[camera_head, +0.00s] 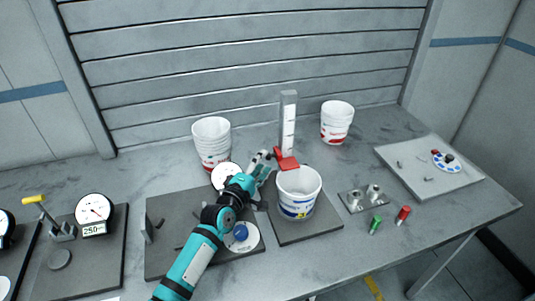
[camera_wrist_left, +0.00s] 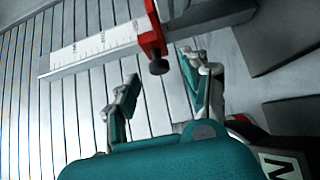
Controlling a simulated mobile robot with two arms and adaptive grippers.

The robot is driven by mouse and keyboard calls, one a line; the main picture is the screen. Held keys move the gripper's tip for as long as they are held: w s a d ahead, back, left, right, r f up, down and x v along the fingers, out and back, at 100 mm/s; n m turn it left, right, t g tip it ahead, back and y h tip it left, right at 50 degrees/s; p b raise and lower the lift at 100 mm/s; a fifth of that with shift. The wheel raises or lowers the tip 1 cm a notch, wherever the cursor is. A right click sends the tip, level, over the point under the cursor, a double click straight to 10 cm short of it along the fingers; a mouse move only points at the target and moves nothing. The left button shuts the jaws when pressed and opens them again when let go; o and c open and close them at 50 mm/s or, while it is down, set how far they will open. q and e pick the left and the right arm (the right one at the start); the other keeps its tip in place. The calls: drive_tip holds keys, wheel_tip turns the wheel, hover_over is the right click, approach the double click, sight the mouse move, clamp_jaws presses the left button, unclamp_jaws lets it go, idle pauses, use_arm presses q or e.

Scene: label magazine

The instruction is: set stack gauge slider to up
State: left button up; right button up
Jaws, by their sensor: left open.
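The stack gauge is an upright grey post with a white scale (camera_head: 289,125) behind a white container. Its red slider (camera_head: 286,163) sits low on the post, near the container's rim. In the left wrist view the scale (camera_wrist_left: 95,46) lies sideways. There the red slider (camera_wrist_left: 151,38) carries a small black knob (camera_wrist_left: 158,67). My left gripper (camera_head: 265,162) is just left of the slider. In the left wrist view the gripper (camera_wrist_left: 160,70) is open, its fingers spread on either side of the knob; I cannot tell whether either touches it. My right gripper is not in view.
The white container (camera_head: 298,192) stands on a dark base plate in front of the gauge. White container stacks stand behind left (camera_head: 211,140) and behind right (camera_head: 337,121). Red (camera_head: 403,214) and green (camera_head: 375,224) pegs are at right. A dial gauge (camera_head: 94,209) stands at left.

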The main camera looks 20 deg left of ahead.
sight(268, 156)
use_arm(q)
drive_tip(key=shift+w+d, duration=0.2)
drive_tip(key=shift+w, duration=0.8)
drive_tip(key=shift+w+d, duration=0.15)
drive_tip(key=shift+w, duration=0.8)
clamp_jaws()
